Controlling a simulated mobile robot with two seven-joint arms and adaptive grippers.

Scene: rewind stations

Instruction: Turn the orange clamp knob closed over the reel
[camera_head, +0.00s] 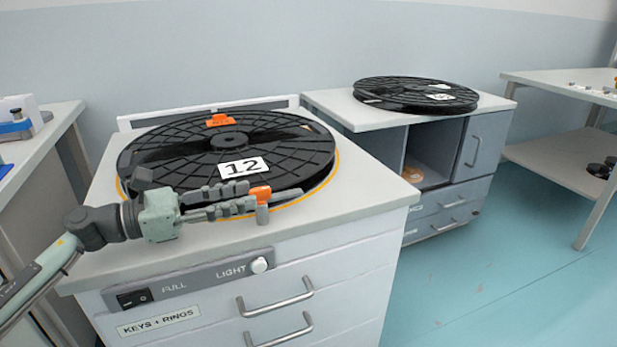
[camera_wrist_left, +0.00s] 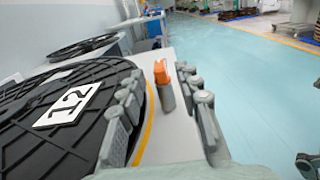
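The black reel (camera_head: 290,150) with a white "12" label lies flat on the white cabinet top, inside a yellow ring line. It fills the left of the left wrist view (camera_wrist_left: 70,75). The orange clamp knob (camera_head: 260,192) sits on a grey post at the reel's front edge. In the left wrist view the knob (camera_wrist_left: 161,72) stands between the finger ends, with gaps on both sides. My left gripper (camera_head: 258,202) is open, its fingers pointing right along the reel's front edge. Another orange clamp (camera_head: 219,120) is at the reel's far side. My right gripper is out of view.
The cabinet front has a switch panel (camera_head: 190,280), a white "LIGHT" knob (camera_head: 259,264) and drawer handles. A second cabinet (camera_head: 340,105) with another black reel (camera_head: 415,93) stands behind right. Side tables flank both sides. The blue floor (camera_head: 520,270) at right is clear.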

